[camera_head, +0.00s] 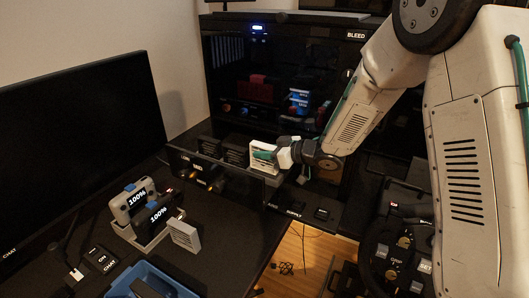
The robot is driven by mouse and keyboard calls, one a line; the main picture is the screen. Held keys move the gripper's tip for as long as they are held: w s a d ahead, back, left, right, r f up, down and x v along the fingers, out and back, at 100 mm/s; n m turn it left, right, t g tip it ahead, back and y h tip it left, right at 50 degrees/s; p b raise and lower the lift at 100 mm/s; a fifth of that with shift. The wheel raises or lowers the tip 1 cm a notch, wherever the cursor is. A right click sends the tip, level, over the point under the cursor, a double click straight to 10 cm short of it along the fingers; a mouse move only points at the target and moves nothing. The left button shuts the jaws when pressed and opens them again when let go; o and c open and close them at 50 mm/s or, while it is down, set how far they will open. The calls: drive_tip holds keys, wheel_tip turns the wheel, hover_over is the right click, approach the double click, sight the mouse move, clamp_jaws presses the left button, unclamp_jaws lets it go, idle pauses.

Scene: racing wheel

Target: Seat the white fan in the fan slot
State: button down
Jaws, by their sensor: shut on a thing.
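The white fan (261,145) is a pale square block at the centre of the head view, held upright at the end of my gripper (270,154). My gripper is shut on it, and a teal fingertip lies across its face. The fan is just right of a row of dark slotted blocks (225,149), behind a low dark panel (215,176). The fan slot cannot be made out clearly; the fan's lower part and the space beneath it are partly hidden. I cannot tell whether the fan touches anything below.
A grey slotted block (185,236) stands on the desk by a holder (148,238) with devices marked 100%. A blue bin (150,282) is at the front, a monitor (75,140) at left, a dark glass-fronted case (270,75) behind. A racing wheel (400,245) is at lower right.

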sight(265, 162)
drive_tip(key=shift+f, duration=1.95)
drive_tip(key=c, duration=1.1)
unclamp_jaws()
drive_tip(key=v, duration=0.7)
drive_tip(key=shift+s+d+r, duration=0.15)
drive_tip(key=shift+s+d, duration=0.05)
drive_tip(key=shift+d, duration=0.1)
